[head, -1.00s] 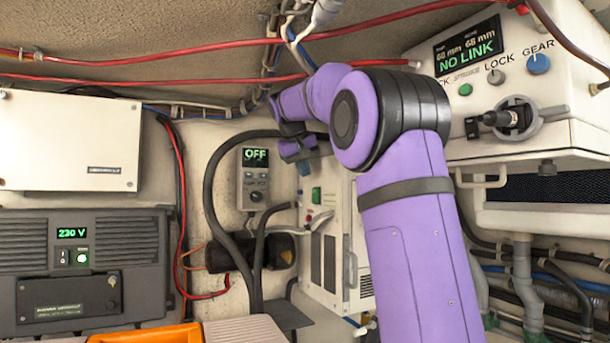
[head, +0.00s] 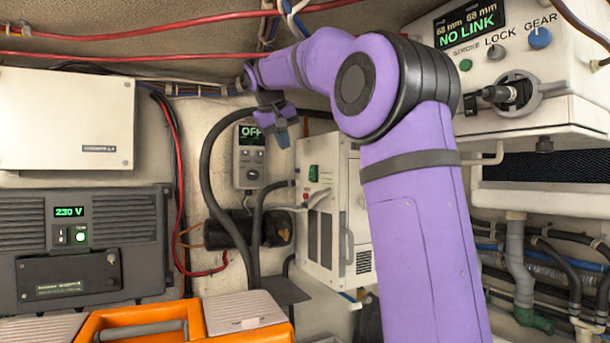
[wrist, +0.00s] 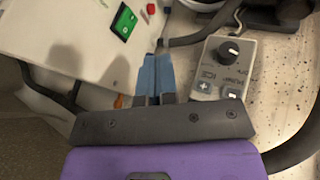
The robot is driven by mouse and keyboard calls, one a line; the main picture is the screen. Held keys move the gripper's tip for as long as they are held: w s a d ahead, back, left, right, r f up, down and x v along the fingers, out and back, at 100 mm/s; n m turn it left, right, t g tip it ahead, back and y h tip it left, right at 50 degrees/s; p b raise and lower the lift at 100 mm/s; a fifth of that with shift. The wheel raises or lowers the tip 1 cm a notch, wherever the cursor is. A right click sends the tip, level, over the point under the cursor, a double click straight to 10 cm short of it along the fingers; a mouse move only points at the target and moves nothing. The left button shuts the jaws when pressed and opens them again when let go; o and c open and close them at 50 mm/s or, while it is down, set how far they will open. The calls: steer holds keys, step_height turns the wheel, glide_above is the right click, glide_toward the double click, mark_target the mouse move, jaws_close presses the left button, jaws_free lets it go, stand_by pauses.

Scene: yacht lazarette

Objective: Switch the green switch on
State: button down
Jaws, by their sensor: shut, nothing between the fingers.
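The green switch (head: 313,173) is a small rocker on the front of a white cabinet (head: 338,208). In the wrist view the switch (wrist: 124,22) is up and left of my fingertips, beside a small red button (wrist: 151,9). I cannot tell which way the rocker is set. My gripper (head: 283,139) has blue fingers, shut and empty, above and left of the switch in the head view. In the wrist view the closed fingers (wrist: 157,60) reach past the cabinet's edge, with the switch apart from them.
A grey control unit (head: 250,160) showing OFF hangs left of the cabinet; its knob (wrist: 229,51) is right of my fingers. Thick black hoses (head: 207,180) run close by. A dark 230 V unit (head: 80,245) is at left. An orange toolbox (head: 140,320) stands below.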

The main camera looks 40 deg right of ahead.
mark_target(312, 174)
steer(key=shift+f, duration=0.1)
steer(key=shift+w+d+f, duration=0.25)
steer(key=shift+d+f, duration=1.15)
steer(key=shift+d, duration=0.1)
steer(key=shift+w+d+f, duration=0.2)
steer(key=shift+d+f, duration=1.25)
steer(key=shift+d, duration=0.1)
steer(key=shift+w+d+f, duration=0.25)
steer(key=shift+d+f, duration=1.15)
steer(key=shift+d, duration=0.1)
steer(key=shift+d+f, duration=0.1)
steer(key=shift+d, duration=0.15)
